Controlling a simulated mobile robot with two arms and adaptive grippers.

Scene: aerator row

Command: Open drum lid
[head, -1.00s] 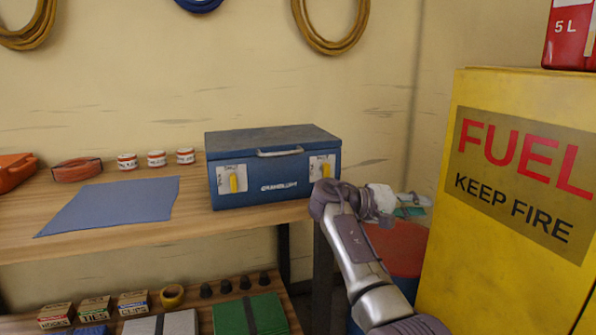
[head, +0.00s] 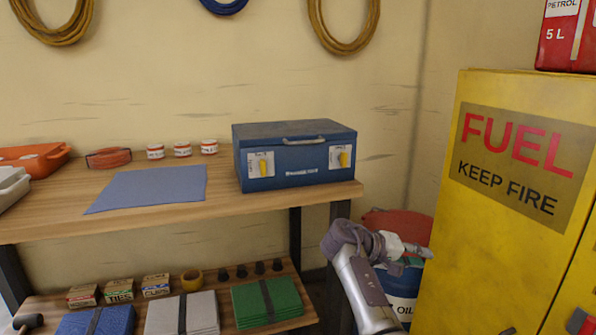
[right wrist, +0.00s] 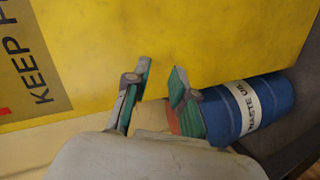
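The blue waste oil drum (head: 402,283) stands on the floor between the workbench and the yellow cabinet. Its red lid (head: 385,220) shows behind my right gripper (head: 424,251); whether it lies flat or is tilted is hard to tell, as my arm covers its lower part. In the right wrist view the drum (right wrist: 262,100) appears sideways, and a red strip of the lid (right wrist: 172,120) shows beside one finger. My right gripper (right wrist: 161,76) has its green-padded fingers apart, with nothing clearly held. Contact with the lid cannot be made out. My left gripper is not in view.
The yellow fuel cabinet (head: 480,240) stands close to the right of the drum, with a red petrol can (head: 568,35) on top. The wooden workbench (head: 235,200) at left carries a blue toolbox (head: 295,158). A lower shelf holds several boxes.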

